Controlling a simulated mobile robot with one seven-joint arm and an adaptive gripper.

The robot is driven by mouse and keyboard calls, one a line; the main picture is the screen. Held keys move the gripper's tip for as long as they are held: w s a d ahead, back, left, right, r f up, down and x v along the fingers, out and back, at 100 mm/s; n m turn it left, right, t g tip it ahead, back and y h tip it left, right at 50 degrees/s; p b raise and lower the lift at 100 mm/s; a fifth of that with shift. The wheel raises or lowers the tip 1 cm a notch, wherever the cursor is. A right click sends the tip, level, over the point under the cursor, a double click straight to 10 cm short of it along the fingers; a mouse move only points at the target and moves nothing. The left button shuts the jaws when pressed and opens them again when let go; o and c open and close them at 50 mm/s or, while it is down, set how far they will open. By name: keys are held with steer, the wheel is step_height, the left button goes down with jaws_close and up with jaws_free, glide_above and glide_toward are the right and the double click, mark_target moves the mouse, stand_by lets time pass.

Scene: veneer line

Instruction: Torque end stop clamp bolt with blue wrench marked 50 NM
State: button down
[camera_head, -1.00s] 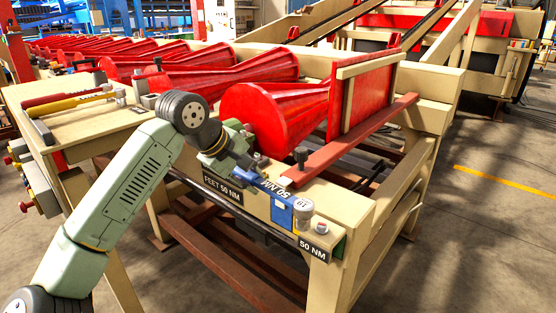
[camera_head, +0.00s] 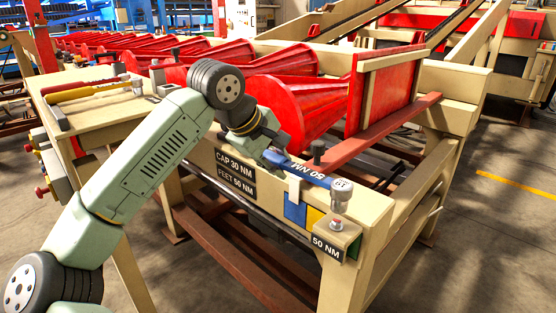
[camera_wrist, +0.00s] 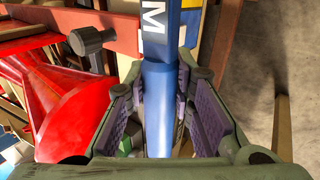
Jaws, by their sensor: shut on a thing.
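The blue wrench (camera_head: 311,172) marked 50 NM slants down to the right in the head view, with its round silver head (camera_head: 342,187) at the far end. My gripper (camera_head: 270,150) is shut on its shaft, which also runs between my finger pads (camera_wrist: 158,105) in the wrist view. The wrench appears raised above the front beam. The end stop is a red plate (camera_head: 385,95) with a beige board, above a red-brown bar (camera_head: 385,130). A dark upright bolt (camera_head: 317,150) stands at the bar's near end, just behind the wrench; it also shows in the wrist view (camera_wrist: 92,40).
The beige front beam (camera_head: 375,222) carries a blue and yellow panel (camera_head: 296,212), a white hook and a 50 NM sign (camera_head: 327,248) below a small post. Red rollers (camera_head: 290,112) lie behind. A side table (camera_head: 95,115) holds red and yellow tools. Open floor lies at right.

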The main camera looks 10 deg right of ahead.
steer(key=shift+f+b, duration=0.3)
steer(key=shift+f, duration=0.4)
steer(key=shift+s+a+f+b, duration=0.2)
steer(key=shift+b, duration=0.2)
steer(key=s+a+n+t+y+b, duration=0.2)
steer(key=s+a+n+y+b, duration=0.2)
steer(key=s+n+b, duration=0.4)
steer(key=shift+s+a+f+n+t+y, duration=0.3)
steer(key=shift+s+a+f+y, duration=0.15)
steer(key=shift+s, duration=0.35)
steer(key=shift+f+b, duration=0.8)
steer(key=shift+f, duration=0.05)
steer(key=shift+r, duration=0.1)
